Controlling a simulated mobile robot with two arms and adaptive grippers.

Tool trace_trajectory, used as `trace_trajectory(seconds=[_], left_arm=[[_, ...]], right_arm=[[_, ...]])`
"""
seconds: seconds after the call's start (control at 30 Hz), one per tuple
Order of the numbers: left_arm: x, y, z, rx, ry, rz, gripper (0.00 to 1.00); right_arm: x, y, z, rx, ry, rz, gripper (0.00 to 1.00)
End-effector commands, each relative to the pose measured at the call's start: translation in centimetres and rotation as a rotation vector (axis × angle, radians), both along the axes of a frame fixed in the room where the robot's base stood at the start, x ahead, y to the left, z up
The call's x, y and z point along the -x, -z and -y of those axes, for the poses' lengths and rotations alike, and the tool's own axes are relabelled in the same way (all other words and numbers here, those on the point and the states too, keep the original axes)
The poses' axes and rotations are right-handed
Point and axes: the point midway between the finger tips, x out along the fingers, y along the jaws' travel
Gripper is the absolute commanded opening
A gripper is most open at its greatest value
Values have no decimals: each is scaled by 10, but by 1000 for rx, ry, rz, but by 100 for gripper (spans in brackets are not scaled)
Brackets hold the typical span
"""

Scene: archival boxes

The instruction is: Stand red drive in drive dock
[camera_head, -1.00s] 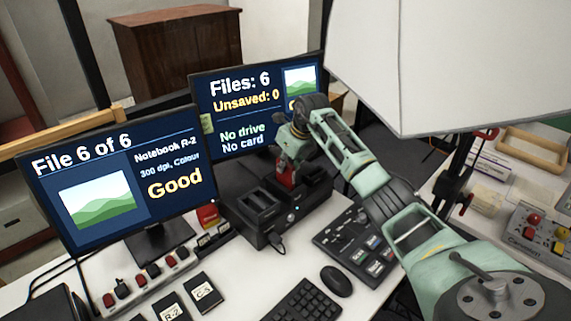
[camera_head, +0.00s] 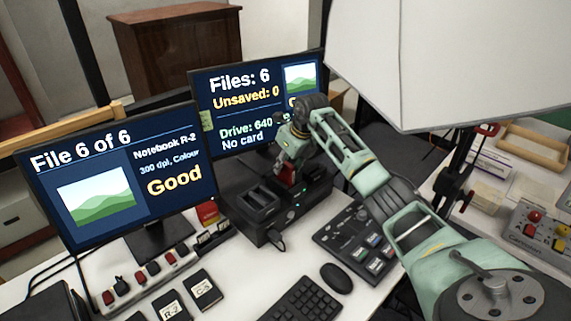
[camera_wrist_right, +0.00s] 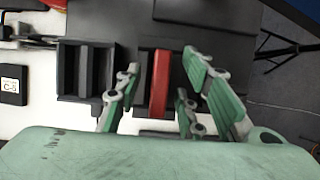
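The red drive (camera_head: 287,173) stands upright in a slot of the black drive dock (camera_head: 262,222), partly hidden by my right gripper in the head view. In the right wrist view the red drive (camera_wrist_right: 160,83) stands between the fingers of my right gripper (camera_wrist_right: 159,88). The fingers are open around it, with a visible gap on each side. The dock (camera_wrist_right: 85,97) also shows there, with an empty-looking bay to the left. The dock light is green, and the back monitor (camera_head: 243,80) reads "Drive: 640". My left gripper is out of view.
A front monitor (camera_head: 120,170) stands to the left. A control panel (camera_head: 365,243), a mouse (camera_head: 336,279) and a keyboard (camera_head: 300,302) lie in front of the dock. A row of small red and black items (camera_head: 150,275) sits by the left monitor. A large white panel (camera_head: 440,60) hangs at upper right.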

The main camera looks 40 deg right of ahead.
Motion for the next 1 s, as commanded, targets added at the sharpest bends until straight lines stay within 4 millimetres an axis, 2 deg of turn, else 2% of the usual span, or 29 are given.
trace_trajectory(seconds=[0.17,0.4,0.6,1.0], left_arm=[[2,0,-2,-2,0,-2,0],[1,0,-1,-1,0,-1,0],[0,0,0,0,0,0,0],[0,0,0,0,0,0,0]], right_arm=[[3,-8,1,2,1,1,36],[18,-44,4,3,-1,1,36],[27,-66,4,1,-1,1,36],[28,-69,4,0,0,0,36]])
